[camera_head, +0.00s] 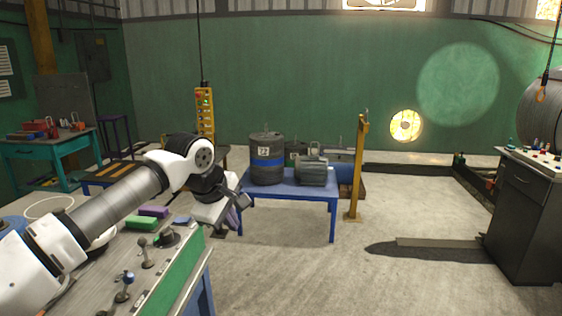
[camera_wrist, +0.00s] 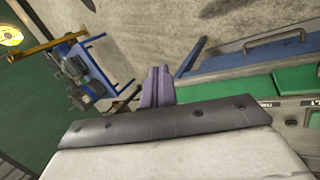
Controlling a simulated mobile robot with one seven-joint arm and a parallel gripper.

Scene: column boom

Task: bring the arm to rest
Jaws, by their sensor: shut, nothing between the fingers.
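My arm reaches from the lower left over the near console, bends at a white elbow, and drops to my gripper (camera_head: 232,220). The gripper hangs just past the console's right end, in front of the blue table as seen in the head view. In the wrist view the two purple fingers (camera_wrist: 158,86) stand side by side, shut with nothing between them. The near console (camera_head: 185,272) has a green side panel, levers and a knob.
A blue table (camera_head: 290,188) carries a dark drum with a blue band (camera_head: 267,160) and a grey canister (camera_head: 313,172). A yellow post (camera_head: 358,170) stands at its right. A dark cabinet (camera_head: 525,215) is at far right.

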